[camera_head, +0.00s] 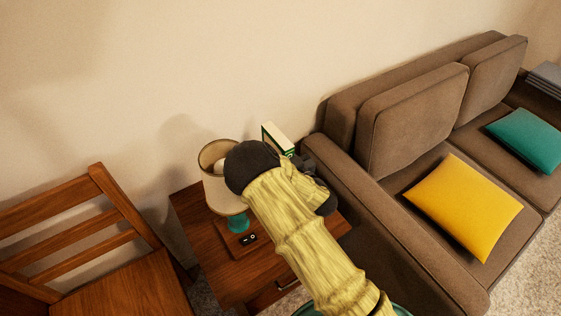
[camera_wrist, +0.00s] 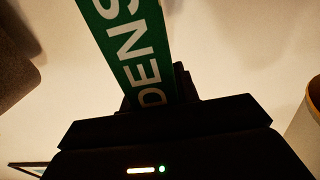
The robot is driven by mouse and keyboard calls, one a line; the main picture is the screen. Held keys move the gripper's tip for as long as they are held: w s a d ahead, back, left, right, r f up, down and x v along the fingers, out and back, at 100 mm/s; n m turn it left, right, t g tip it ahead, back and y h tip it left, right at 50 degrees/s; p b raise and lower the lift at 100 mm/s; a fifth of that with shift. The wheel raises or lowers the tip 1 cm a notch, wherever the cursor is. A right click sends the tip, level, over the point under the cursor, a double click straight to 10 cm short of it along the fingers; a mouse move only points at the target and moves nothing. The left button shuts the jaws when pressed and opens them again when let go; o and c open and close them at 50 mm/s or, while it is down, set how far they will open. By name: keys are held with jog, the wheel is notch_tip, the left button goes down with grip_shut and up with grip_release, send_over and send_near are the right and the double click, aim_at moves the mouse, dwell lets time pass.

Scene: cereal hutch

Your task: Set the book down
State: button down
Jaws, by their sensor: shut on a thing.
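The book (camera_head: 278,136) has a green cover and pale page edges. It stands up behind my gripper, above or at the side table, and its lower part is hidden by my arm. In the wrist view the book's green side (camera_wrist: 130,45) with white letters rises from between the fingers. My gripper (camera_head: 300,162) is mostly hidden by my own wrist in the head view. In the wrist view my gripper (camera_wrist: 155,100) is shut on the book. I cannot tell whether the book touches the table.
The wooden side table (camera_head: 213,258) bears a lamp (camera_head: 232,190) with a teal base, left of my arm, and a small dark object (camera_head: 248,239). A brown sofa (camera_head: 375,225) with yellow and teal cushions stands close on the right. A wooden chair (camera_head: 120,285) is at left.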

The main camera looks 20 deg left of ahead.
jog(key=shift+f+b, duration=0.3)
jog(key=shift+f, duration=1.5)
jog(key=c, duration=1)
grip_release()
jog(key=shift+c, duration=0.2)
jog(key=shift+d, duration=0.1)
jog(key=b+v, duration=0.7)
jog(key=v, duration=0.4)
jog(key=shift+s+d, duration=0.25)
jog(key=shift+s, duration=0.1)
